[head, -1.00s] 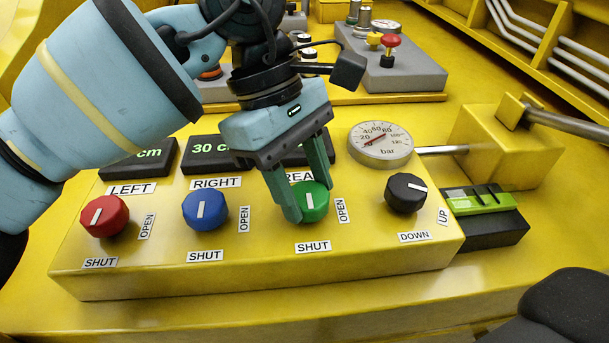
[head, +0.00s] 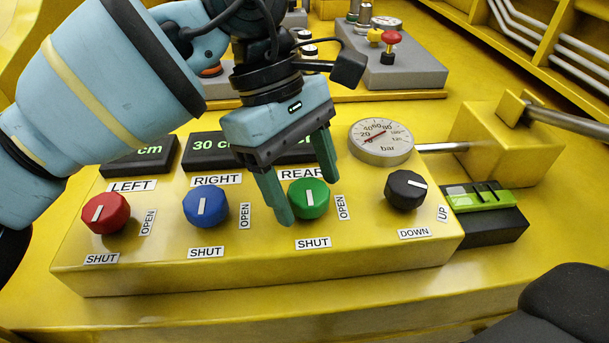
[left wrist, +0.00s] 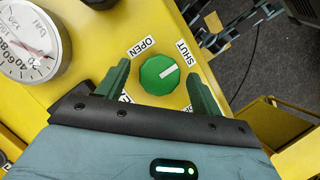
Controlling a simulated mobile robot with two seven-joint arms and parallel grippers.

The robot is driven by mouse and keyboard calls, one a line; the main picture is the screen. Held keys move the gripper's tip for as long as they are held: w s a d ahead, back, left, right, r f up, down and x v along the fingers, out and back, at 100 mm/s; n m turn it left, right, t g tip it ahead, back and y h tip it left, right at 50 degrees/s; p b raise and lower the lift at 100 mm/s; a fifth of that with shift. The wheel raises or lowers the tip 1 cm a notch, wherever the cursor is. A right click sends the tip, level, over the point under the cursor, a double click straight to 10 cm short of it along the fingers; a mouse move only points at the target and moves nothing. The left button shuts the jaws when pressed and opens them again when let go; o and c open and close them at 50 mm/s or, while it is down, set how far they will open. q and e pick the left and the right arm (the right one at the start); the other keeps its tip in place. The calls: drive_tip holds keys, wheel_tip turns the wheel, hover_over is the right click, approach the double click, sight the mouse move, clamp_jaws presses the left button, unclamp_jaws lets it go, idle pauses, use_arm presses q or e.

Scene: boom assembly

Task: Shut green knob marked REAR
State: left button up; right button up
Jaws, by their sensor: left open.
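The green knob (head: 309,201) labelled REAR sits on the yellow panel. Its white mark runs from near the middle towards the SHUT label (head: 313,243) in the head view. In the left wrist view the green knob (left wrist: 159,75) also shows its mark on the side of SHUT (left wrist: 188,52), away from OPEN (left wrist: 143,47). My left gripper (head: 309,203) is open, with one green finger on each side of the knob. In the left wrist view both fingers (left wrist: 161,84) stand apart from the knob, with gaps showing.
The blue knob (head: 205,207) and red knob (head: 105,213) are to the left. The black knob (head: 406,190) and pressure gauge (head: 381,142) are to the right. A black-and-green device (head: 482,205) lies beside the panel. The panel's front is clear.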

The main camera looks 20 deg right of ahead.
use_arm(q)
drive_tip(key=v, duration=0.7)
drive_tip(key=shift+r, duration=0.35)
drive_tip(key=shift+w, duration=0.1)
